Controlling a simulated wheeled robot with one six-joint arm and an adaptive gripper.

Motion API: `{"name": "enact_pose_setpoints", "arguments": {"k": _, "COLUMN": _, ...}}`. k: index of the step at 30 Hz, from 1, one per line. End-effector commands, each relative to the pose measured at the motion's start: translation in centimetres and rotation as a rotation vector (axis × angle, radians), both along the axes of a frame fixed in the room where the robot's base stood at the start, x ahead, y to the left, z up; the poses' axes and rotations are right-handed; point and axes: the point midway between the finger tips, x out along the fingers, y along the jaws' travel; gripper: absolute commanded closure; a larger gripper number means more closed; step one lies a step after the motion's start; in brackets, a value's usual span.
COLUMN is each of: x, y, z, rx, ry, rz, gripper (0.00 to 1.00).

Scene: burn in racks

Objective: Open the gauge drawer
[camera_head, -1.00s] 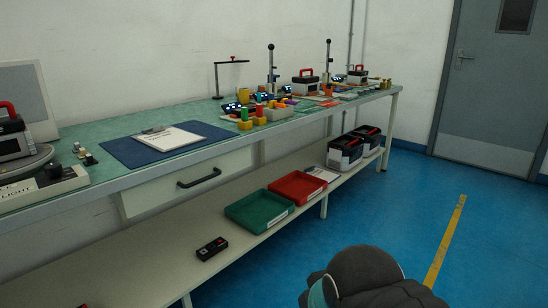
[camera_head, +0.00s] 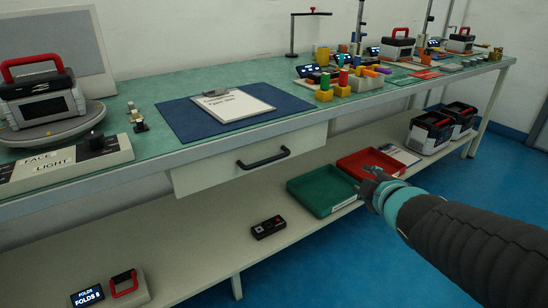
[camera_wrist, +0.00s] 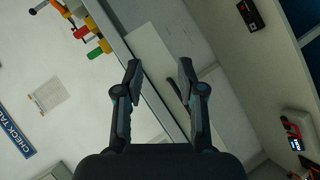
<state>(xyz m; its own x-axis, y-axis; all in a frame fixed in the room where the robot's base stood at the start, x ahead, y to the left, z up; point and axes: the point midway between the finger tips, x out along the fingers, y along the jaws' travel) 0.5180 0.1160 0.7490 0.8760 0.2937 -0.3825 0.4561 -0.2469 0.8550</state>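The gauge drawer (camera_head: 215,172) is a white drawer under the green-topped bench, and its front looks flush and shut. A black bar handle (camera_head: 263,158) is on its front. In the head view my gripper (camera_head: 372,178) is to the right of the drawer, in front of the shelf trays and apart from the handle. In the wrist view my gripper (camera_wrist: 159,66) has its two fingers spread with nothing held. The drawer front (camera_wrist: 150,55) shows beyond and between the fingers. The handle (camera_wrist: 174,88) shows there too, partly hidden by the right finger.
On the bench are a blue mat (camera_head: 185,122) with a clipboard, a turntable (camera_head: 40,132) with a red-handled case, and coloured blocks (camera_head: 324,94). The lower shelf holds a green tray (camera_head: 322,212), a red tray (camera_head: 352,164) and a black controller (camera_head: 268,227). Blue floor lies in front.

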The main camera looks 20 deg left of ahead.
Motion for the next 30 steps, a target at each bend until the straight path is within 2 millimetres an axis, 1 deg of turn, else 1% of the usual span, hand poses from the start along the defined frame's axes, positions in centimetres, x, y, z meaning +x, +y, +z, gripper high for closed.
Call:
{"name": "enact_pose_setpoints", "arguments": {"k": 1, "x": 0.7, "y": 2.6, "z": -0.3, "rx": -0.05, "ry": -0.055, "rz": 0.113, "gripper": 0.61}}
{"name": "enact_pose_setpoints", "arguments": {"k": 2, "x": 1.0, "y": 4.0, "z": -0.4, "rx": -0.078, "ry": -0.091, "rz": 0.177, "gripper": 0.61}}
{"name": "enact_pose_setpoints", "arguments": {"k": 3, "x": 1.1, "y": 5.9, "z": -0.4, "rx": -0.111, "ry": -0.138, "rz": 0.26, "gripper": 0.61}}
{"name": "enact_pose_setpoints", "arguments": {"k": 6, "x": 0.8, "y": 9.8, "z": -0.8, "rx": -0.166, "ry": -0.238, "rz": 0.434, "gripper": 0.61}}
{"name": "enact_pose_setpoints", "arguments": {"k": 9, "x": 0.2, "y": 12.4, "z": -1.0, "rx": -0.194, "ry": -0.311, "rz": 0.555, "gripper": 0.61}}
{"name": "enact_pose_setpoints", "arguments": {"k": 12, "x": -0.3, "y": 13.9, "z": -1.1, "rx": -0.207, "ry": -0.353, "rz": 0.625, "gripper": 0.61}}
{"name": "enact_pose_setpoints", "arguments": {"k": 17, "x": -0.1, "y": 15.1, "z": -1.4, "rx": -0.21, "ry": -0.37, "rz": 0.653, "gripper": 0.61}}
{"name": "enact_pose_setpoints", "arguments": {"k": 20, "x": 0.7, "y": 16.1, "z": -1.7, "rx": -0.21, "ry": -0.369, "rz": 0.653, "gripper": 0.61}}
{"name": "enact_pose_setpoints", "arguments": {"k": 30, "x": 4.6, "y": 20.6, "z": -2.9, "rx": -0.211, "ry": -0.368, "rz": 0.652, "gripper": 0.61}}
